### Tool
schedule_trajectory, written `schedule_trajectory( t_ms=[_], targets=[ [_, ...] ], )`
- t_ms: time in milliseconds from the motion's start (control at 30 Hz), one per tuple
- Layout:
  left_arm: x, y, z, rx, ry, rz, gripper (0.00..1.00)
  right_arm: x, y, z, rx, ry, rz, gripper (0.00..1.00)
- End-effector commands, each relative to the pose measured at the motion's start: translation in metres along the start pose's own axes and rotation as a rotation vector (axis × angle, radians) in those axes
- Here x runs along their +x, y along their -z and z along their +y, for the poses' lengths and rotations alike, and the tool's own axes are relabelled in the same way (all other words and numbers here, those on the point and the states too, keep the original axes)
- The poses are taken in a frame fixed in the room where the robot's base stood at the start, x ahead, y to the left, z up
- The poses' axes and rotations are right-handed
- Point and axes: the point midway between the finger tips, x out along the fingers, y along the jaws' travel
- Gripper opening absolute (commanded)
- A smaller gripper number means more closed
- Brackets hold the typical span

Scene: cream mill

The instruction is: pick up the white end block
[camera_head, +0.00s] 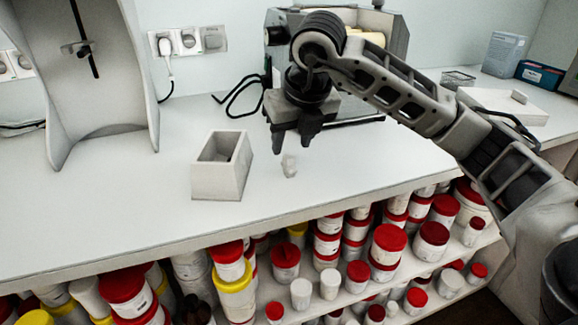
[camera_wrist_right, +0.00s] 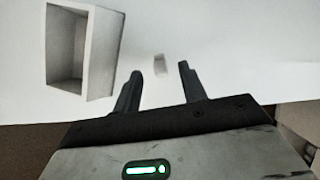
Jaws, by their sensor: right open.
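The white end block (camera_head: 289,165) is a small pale piece on the white counter, to the right of an open grey-white box. It also shows in the right wrist view (camera_wrist_right: 160,65), beyond the fingertips and roughly between them. My right gripper (camera_head: 291,143) is open and empty above and slightly behind the block in the head view. Its two dark fingers show in the right wrist view (camera_wrist_right: 160,72), apart from each other. No contact with the block shows. My left gripper is out of view.
The open box (camera_head: 221,185) stands close to the left of the block. A machine (camera_head: 352,105) with a cable is behind my right gripper. The counter's front edge lies near, above shelves (camera_head: 330,285) of red-lidded and yellow-lidded jars.

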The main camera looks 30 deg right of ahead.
Motion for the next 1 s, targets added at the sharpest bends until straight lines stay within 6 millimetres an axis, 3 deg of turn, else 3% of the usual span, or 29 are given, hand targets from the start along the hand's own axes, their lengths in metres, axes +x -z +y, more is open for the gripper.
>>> schedule_trajectory(
  t_ms=[333,633,800,1000],
  targets=[
    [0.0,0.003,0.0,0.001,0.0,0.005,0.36,0.046,0.008,0.001,0.0,0.002,0.004,0.42],
    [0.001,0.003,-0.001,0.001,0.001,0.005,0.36,0.051,0.008,0.002,-0.001,0.0,0.001,0.42],
    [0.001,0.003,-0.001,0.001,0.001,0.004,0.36,0.051,0.008,0.002,-0.001,0.0,0.001,0.0],
    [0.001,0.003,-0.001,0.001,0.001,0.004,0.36,0.051,0.007,0.002,-0.001,0.0,0.001,0.0]
  ],
)
